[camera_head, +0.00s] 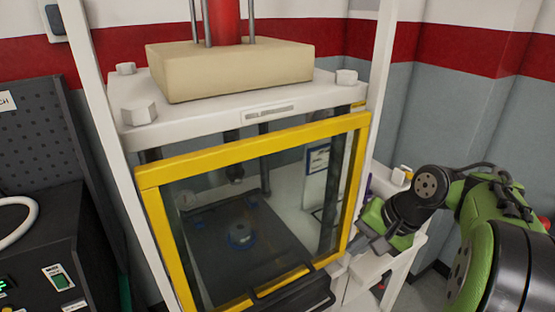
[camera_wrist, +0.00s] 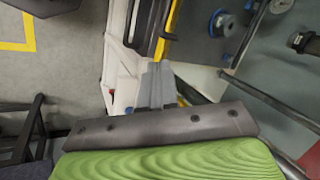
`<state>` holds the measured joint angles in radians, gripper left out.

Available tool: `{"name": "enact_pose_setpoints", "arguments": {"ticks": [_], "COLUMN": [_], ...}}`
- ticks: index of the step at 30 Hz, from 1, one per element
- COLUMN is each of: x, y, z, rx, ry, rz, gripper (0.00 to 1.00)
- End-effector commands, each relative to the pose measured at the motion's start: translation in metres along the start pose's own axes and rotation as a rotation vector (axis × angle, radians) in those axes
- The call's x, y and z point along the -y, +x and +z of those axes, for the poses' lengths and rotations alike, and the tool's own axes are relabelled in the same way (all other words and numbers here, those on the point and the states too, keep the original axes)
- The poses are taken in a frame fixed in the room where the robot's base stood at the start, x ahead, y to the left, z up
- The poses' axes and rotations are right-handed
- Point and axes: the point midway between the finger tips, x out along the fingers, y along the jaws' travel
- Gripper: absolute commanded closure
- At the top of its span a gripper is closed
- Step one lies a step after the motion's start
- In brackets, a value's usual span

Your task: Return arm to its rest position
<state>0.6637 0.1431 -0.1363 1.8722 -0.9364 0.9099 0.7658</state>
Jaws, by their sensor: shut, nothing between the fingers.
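My green and dark grey arm reaches in from the right in the head view. My gripper (camera_head: 352,250) is beside the lower right corner of the press's yellow-framed door (camera_head: 254,148). In the wrist view my gripper (camera_wrist: 157,70) has its two grey fingers together with nothing between them. The fingertips point toward the white edge of the press and the door's yellow frame. I cannot tell whether they touch it. The door looks shut across the front of the press.
Behind the door glass, a blue round part (camera_head: 240,236) sits on the dark press plate. A black handle (camera_head: 290,290) juts from the door's lower edge. White uprights flank the press. A black control box (camera_head: 45,250) stands at left. Walls close in behind my arm.

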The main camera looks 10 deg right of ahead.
Motion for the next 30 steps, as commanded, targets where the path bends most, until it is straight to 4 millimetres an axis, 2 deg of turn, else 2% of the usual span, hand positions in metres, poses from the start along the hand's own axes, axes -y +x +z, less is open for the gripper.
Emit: {"name": "enact_pose_setpoints", "arguments": {"ticks": [2,4,7,9,13,15,18,30], "x": [0.011,0.025,0.035,0.027,-0.003,-0.018,-0.029,-0.031], "y": [-0.002,-0.004,-0.009,-0.012,-0.017,-0.018,-0.019,-0.019], "z": [0.014,0.041,0.096,0.131,0.173,0.183,0.188,0.188], "rx": [-0.016,-0.046,-0.104,-0.146,-0.215,-0.240,-0.258,-0.259], "ry": [-0.057,-0.159,-0.363,-0.504,-0.711,-0.779,-0.823,-0.829], "rz": [0.013,0.042,0.104,0.149,0.224,0.251,0.274,0.277], "gripper": [1.00,1.00,1.00,1.00,1.00,1.00,1.00,1.00]}}
